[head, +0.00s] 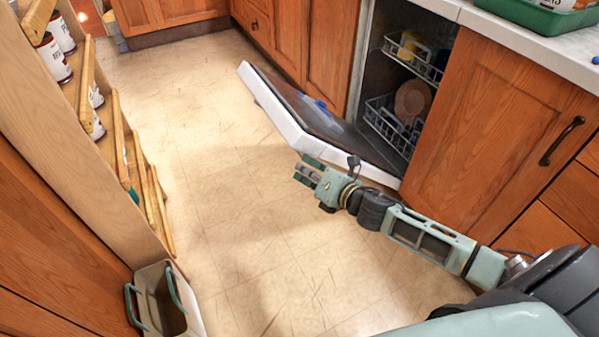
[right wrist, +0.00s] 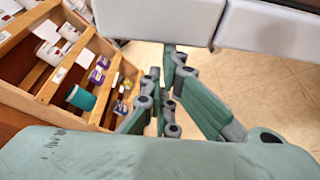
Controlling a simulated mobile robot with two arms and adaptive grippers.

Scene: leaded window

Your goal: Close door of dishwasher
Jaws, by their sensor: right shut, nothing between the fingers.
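The dishwasher door (head: 330,125) is folded down low over the floor in the head view, its white outer edge toward me and its dark inner face up. The dishwasher's opening (head: 385,75) shows racks (head: 395,118) with dishes inside. My right gripper (head: 304,169) is shut and empty, just on the near side of the door's white edge, above the floor. In the right wrist view, the fingers (right wrist: 165,62) are together below a pale panel (right wrist: 265,22), probably the door. I cannot tell whether they touch it. My left gripper is not in view.
A wooden shelf (head: 80,125) with cans stands at the left. A grey bin (head: 165,297) stands on the floor at lower left. Wooden cabinets (head: 490,125) and a pale countertop (head: 525,45) flank the dishwasher. The floor (head: 215,140) between is clear.

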